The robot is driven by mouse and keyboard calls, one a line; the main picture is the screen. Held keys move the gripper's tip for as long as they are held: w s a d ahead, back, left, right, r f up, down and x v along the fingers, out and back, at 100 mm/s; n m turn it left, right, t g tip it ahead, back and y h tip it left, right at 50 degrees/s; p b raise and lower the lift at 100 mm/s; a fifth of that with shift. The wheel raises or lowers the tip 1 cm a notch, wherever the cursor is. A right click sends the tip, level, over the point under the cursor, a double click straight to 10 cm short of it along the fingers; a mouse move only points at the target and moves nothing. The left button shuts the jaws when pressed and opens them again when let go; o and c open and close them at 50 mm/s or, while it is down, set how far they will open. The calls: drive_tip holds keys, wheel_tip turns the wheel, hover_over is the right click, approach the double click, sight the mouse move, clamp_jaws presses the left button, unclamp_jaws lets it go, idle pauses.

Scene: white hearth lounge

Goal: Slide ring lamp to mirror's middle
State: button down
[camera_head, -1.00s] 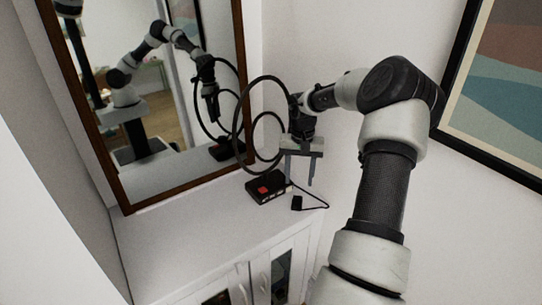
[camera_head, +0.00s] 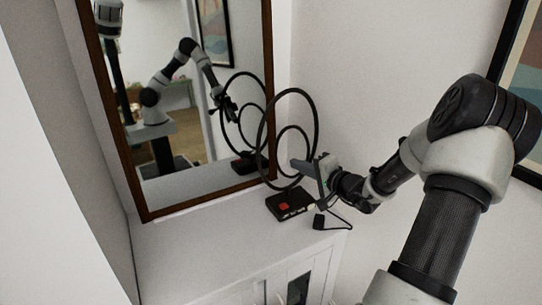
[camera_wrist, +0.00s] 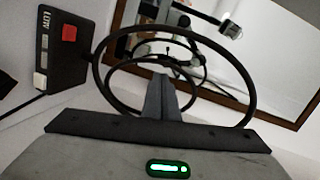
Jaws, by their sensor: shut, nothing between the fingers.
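The ring lamp (camera_head: 284,206) stands upright at the right end of the white cabinet top. It has a black box base with a red button, a large dark ring and a smaller one. In the wrist view the lamp's base (camera_wrist: 57,66) is at the upper left. The wood-framed mirror (camera_head: 180,85) stands behind and left of the lamp, which is reflected near its right edge. My gripper (camera_head: 299,166) is shut and empty, pointing left at the right side of the rings. In the wrist view its fingertips (camera_wrist: 162,82) overlap the rings; I cannot tell whether they touch.
A black cord with a small dark block (camera_head: 319,222) lies right of the base, below my gripper. The cabinet top (camera_head: 190,245) is clear left of the lamp, in front of the mirror. A wall closes the left side. A framed picture (camera_head: 527,110) hangs at right.

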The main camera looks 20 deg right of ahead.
drive_tip(key=s+a+r+t+y, duration=0.2)
drive_tip(key=s+a+r+y, duration=0.1)
drive_tip(key=x, duration=1)
drive_tip(key=shift+p, duration=0.3)
drive_tip(key=shift+w+a+f, duration=0.1)
drive_tip(key=shift+a, duration=0.05)
